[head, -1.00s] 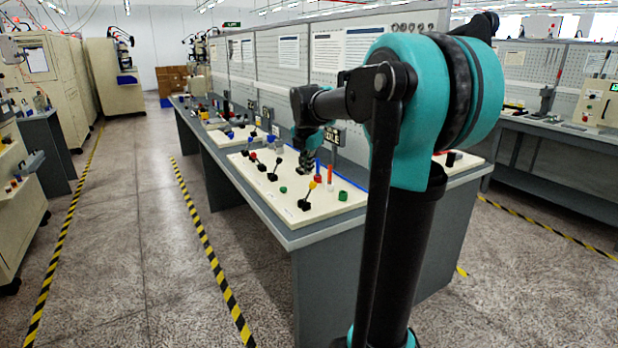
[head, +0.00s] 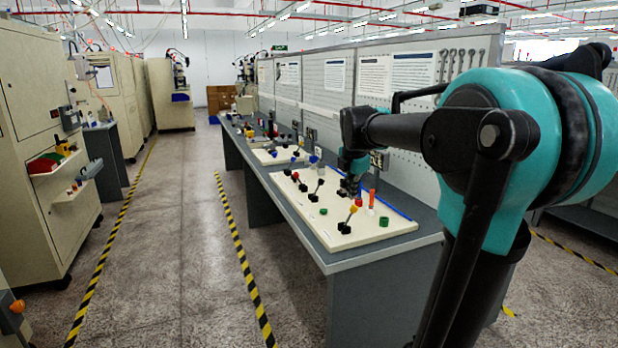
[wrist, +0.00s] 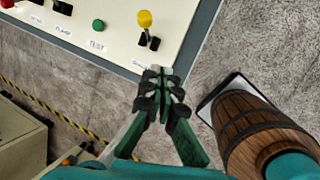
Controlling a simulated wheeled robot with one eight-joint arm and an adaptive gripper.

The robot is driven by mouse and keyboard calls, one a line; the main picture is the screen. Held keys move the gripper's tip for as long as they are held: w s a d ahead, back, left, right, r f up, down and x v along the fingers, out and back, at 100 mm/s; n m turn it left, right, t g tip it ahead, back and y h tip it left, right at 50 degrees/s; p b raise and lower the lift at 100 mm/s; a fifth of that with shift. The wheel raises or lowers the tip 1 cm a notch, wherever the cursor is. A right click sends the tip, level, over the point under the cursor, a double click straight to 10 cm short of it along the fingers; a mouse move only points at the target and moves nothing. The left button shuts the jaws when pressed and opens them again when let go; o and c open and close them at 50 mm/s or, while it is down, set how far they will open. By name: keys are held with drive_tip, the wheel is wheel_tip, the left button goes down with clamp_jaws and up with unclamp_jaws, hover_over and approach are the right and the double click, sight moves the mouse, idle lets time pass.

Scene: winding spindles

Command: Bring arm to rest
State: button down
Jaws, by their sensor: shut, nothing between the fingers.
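My arm (head: 490,140) reaches from the right of the head view, its forearm about level. My gripper (head: 348,186) hangs down at its far end and shows small there, in front of the control board. In the wrist view my gripper (wrist: 160,76) has its fingertips together, with nothing between them.
The grey bench (head: 330,262) runs along the right, bearing another board (head: 275,157) farther back. A brown wooden barrel (wrist: 255,130) shows at right in the wrist view. Beige cabinets (head: 30,120) line the left. The floor aisle (head: 185,230) between striped tapes is clear.

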drive_tip(key=s+a+f+m+y, duration=0.1)
drive_tip(key=s+f+m, duration=2.2)
drive_tip(key=s+f, duration=0.3)
drive_tip(key=shift+a, duration=0.25)
drive_tip(key=shift+r, duration=0.1)
